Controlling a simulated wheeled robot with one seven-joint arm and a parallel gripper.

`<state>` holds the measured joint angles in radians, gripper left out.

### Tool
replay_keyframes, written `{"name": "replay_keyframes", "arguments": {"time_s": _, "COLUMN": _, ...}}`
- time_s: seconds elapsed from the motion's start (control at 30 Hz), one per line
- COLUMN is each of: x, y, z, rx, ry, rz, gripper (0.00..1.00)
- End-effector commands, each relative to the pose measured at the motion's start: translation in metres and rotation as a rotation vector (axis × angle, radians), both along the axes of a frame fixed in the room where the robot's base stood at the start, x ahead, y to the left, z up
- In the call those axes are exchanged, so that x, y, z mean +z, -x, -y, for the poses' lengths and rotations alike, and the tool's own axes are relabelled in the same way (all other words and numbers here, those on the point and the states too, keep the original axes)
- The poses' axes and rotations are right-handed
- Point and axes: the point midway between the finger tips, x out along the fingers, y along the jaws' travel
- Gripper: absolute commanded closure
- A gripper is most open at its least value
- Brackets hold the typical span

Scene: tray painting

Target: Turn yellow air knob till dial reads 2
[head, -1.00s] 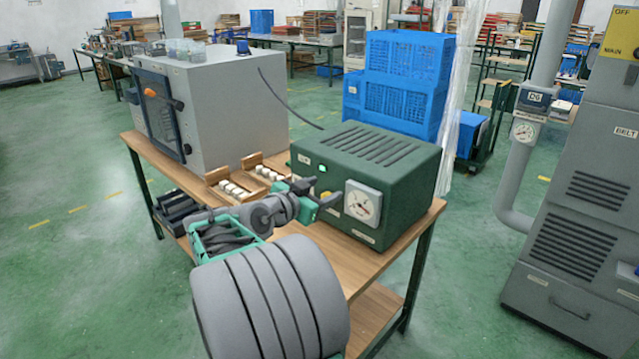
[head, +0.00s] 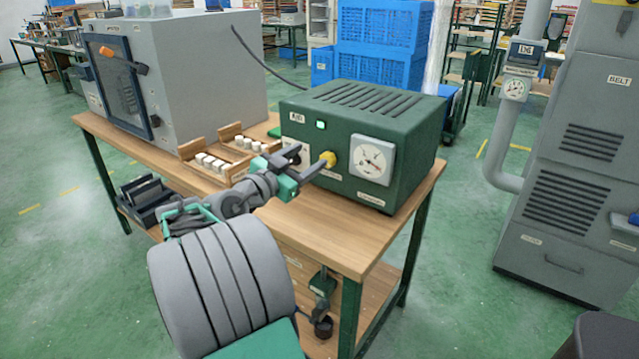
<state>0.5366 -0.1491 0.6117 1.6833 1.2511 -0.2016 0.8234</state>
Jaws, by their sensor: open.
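The yellow air knob (head: 328,158) sits on the front of a dark green box (head: 400,115) on the bench. A round white dial (head: 372,160) is just right of the knob; its black needle shows, but the reading is too small to tell. My gripper (head: 311,162) is open, its fingers reaching toward the knob from the left. One fingertip appears close to the knob's left side; I cannot tell whether it touches. A lit green lamp (head: 320,125) is above the knob.
Wooden racks with white pieces (head: 212,163) stand left of the green box. A large grey cabinet (head: 200,75) fills the bench's left end. The wooden bench top (head: 350,235) is clear in front. A grey machine (head: 570,180) stands at the right.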

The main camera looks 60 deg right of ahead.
Motion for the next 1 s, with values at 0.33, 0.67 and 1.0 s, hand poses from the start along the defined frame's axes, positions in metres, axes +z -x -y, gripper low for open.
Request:
{"name": "replay_keyframes", "arguments": {"time_s": 0.33, "x": -0.047, "y": 0.002, "z": 0.012, "rx": -0.002, "ry": 0.000, "rz": 0.001, "gripper": 0.41}}
{"name": "replay_keyframes", "arguments": {"time_s": 0.67, "x": -0.047, "y": 0.010, "z": 0.069, "rx": 0.000, "ry": -0.001, "rz": -0.001, "gripper": 0.41}}
{"name": "replay_keyframes", "arguments": {"time_s": 1.0, "x": -0.046, "y": 0.011, "z": 0.076, "rx": 0.003, "ry": 0.000, "rz": 0.000, "gripper": 0.42}}
